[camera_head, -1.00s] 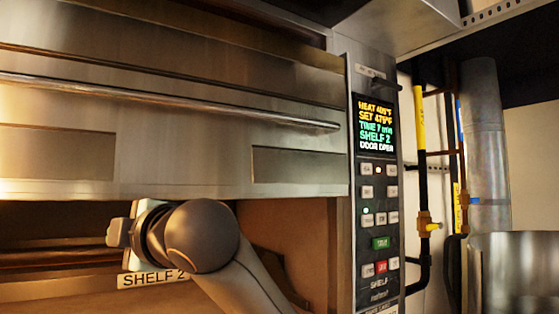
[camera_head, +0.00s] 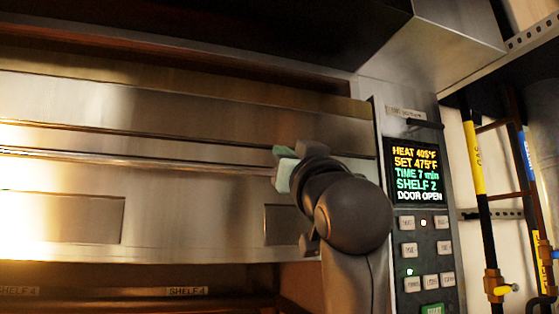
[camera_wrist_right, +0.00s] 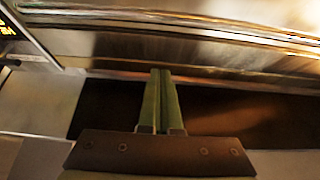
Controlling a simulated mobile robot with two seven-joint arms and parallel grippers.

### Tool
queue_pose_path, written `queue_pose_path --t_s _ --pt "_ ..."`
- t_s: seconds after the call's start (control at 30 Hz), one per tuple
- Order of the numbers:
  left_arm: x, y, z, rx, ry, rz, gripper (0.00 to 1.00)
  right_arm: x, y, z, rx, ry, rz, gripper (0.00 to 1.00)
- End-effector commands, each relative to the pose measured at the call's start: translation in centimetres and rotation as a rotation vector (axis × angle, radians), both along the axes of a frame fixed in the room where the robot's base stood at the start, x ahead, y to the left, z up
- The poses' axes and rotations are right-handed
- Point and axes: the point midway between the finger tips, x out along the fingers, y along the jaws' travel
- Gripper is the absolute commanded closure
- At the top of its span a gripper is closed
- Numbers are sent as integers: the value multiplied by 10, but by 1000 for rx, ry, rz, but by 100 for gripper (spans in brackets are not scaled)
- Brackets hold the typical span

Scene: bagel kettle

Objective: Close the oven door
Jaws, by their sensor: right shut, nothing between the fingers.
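The steel oven door (camera_head: 180,218) fills the left and middle of the head view, with a long handle bar (camera_head: 130,158) across it. The dark oven opening shows below its lower edge. My right gripper (camera_head: 284,167) is in front of the right end of the handle bar, its fingers shut and empty; whether it touches the bar cannot be told. In the right wrist view, its two green fingers (camera_wrist_right: 158,100) lie together, pointing towards the door (camera_wrist_right: 155,45), with the dark opening behind them. My left gripper is not in view.
The control panel (camera_head: 408,250) stands just right of my right arm; its display (camera_head: 416,173) reads "DOOR OPEN" and "SHELF 2". A steel hood (camera_head: 445,40) overhangs at top right. Pipes (camera_head: 483,180) run beyond the panel. Shelf labels (camera_head: 187,290) show inside the opening.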

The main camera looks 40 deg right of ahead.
Motion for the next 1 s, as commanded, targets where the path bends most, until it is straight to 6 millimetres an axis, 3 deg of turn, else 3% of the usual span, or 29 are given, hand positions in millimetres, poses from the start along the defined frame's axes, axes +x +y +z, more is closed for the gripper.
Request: queue_pose_path --t_s 0.17,0.57,0.6,0.7,1.0 --pt "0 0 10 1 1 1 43 15 -6 12 4 1 0 100" --pt "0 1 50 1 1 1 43 83 -31 56 3 3 0 100" --pt "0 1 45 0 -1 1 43 84 -31 42 0 4 -2 100" --pt "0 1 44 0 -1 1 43 85 -31 28 -1 2 -1 100" --pt "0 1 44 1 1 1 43 87 -32 11 1 0 1 100"
